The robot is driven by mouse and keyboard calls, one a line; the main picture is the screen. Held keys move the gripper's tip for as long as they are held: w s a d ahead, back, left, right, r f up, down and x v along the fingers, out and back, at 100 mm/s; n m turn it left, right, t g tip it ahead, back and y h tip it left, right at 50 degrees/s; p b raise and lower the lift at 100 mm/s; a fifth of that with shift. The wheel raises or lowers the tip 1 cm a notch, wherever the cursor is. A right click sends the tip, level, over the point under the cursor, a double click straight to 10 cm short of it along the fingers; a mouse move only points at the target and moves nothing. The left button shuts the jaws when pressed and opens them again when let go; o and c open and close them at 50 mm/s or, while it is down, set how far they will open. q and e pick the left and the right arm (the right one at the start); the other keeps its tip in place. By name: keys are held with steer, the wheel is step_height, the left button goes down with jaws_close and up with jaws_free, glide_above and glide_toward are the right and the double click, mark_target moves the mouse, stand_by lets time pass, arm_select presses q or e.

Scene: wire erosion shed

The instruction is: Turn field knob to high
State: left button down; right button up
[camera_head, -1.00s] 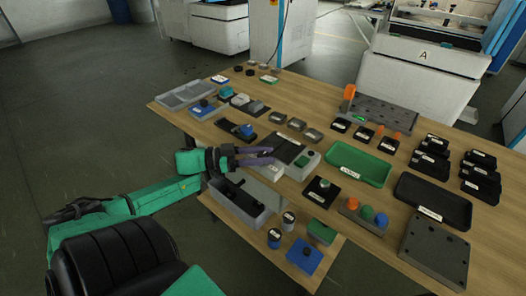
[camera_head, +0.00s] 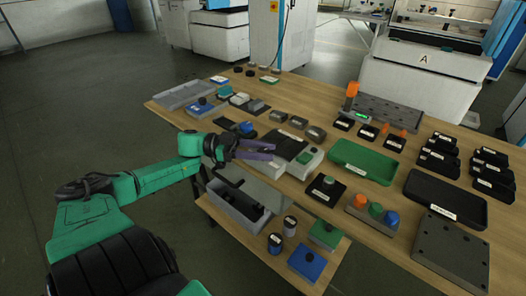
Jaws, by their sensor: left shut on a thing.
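My left gripper (camera_head: 274,151) has purple fingers and reaches in from the left at the table's near edge. Its fingertips are at the left side of a grey box (camera_head: 310,165) with a dark sloped top (camera_head: 287,143). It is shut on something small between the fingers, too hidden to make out. No readable "field" or "high" marking shows, so I cannot tell which knob is the field knob. My right gripper is not in view.
A green tray (camera_head: 362,161) and a black tray (camera_head: 445,200) lie to the right. A lower shelf holds a grey bin (camera_head: 235,207), a blue knob block (camera_head: 307,262) and a green knob block (camera_head: 325,235). Black holders (camera_head: 437,160) stand at the right. Bare wood shows between items.

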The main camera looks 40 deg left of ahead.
arm_select(q)
steer(key=c, duration=0.6)
jaws_free()
steer(key=shift+d+f, duration=0.1)
steer(key=shift+f, duration=0.1)
steer(key=shift+o, duration=0.7)
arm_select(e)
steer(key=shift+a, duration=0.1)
arm_select(q)
steer(key=shift+r, duration=0.1)
steer(key=shift+s+a, duration=0.1)
steer(key=shift+a, duration=0.15)
steer(key=b+v, duration=0.1)
steer(key=v, duration=1.3)
steer(key=shift+b, duration=0.4)
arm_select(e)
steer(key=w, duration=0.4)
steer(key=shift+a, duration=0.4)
